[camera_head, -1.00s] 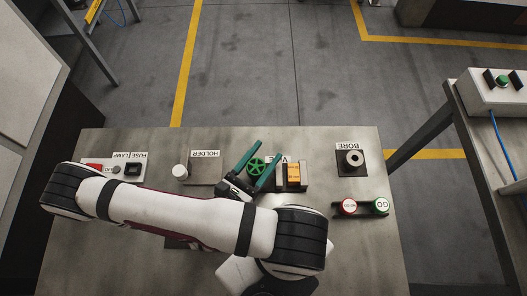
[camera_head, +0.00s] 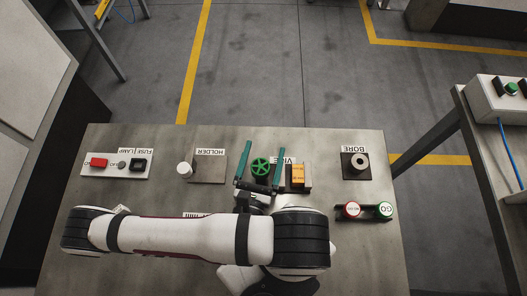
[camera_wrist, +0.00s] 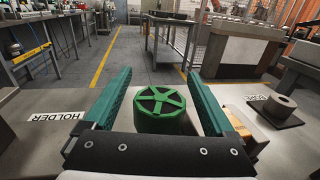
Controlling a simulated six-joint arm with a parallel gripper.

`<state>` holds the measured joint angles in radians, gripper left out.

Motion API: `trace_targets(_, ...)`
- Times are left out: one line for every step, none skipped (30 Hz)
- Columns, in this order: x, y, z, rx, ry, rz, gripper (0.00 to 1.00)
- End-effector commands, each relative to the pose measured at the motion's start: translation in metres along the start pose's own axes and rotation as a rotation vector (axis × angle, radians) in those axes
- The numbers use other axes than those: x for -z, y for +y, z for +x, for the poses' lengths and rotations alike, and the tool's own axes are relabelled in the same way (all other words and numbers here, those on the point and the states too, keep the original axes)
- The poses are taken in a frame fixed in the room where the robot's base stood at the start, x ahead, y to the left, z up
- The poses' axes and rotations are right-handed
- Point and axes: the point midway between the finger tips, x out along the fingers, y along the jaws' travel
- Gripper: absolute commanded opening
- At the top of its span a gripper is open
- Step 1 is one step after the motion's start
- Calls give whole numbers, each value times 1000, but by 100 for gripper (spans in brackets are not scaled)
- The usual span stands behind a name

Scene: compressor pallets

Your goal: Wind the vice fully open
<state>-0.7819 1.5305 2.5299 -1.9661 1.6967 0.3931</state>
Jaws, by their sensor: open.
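The vice's green handwheel (camera_head: 261,166) stands on the bench near its middle. In the wrist view the wheel (camera_wrist: 160,104) shows as a spoked green disc on a thick green body. My gripper (camera_head: 264,146) is open, with one green finger on each side of the wheel and visible gaps between. It also shows in the wrist view (camera_wrist: 160,72). The vice (camera_head: 308,176) is right of the wheel, with an orange block (camera_head: 297,176) at it. The right finger and gripper hide part of the vice and its label. I cannot tell how wide the jaws stand.
A holder plate (camera_head: 207,170) and a white cylinder (camera_head: 185,169) lie to the left. A fuse and lamp panel (camera_head: 117,164) is further left. The bore piece (camera_head: 355,162) and the red and green buttons (camera_head: 365,211) are to the right. Bare bench lies between them.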

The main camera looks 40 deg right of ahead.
Motion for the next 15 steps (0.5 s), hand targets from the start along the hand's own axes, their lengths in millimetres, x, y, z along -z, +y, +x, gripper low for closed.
trace_targets(0,0,0,4,0,1,89)
trace_targets(0,0,0,14,0,3,89)
trace_targets(0,0,0,37,0,5,89)
trace_targets(0,-1,0,62,-3,7,89)
trace_targets(0,-2,0,97,-2,8,89)
trace_targets(0,-4,0,155,0,12,89)
trace_targets(0,-6,0,210,-3,12,89)
trace_targets(0,-7,0,272,-2,14,89)
trace_targets(0,-10,-1,357,1,15,89)
trace_targets(1,-11,-2,419,4,14,89)
trace_targets(0,-9,-7,416,2,7,89)
trace_targets(0,-5,-15,408,0,4,89)
trace_targets(0,-3,-20,406,1,2,89)
trace_targets(0,-1,-25,405,1,3,89)
trace_targets(0,2,-32,405,0,3,89)
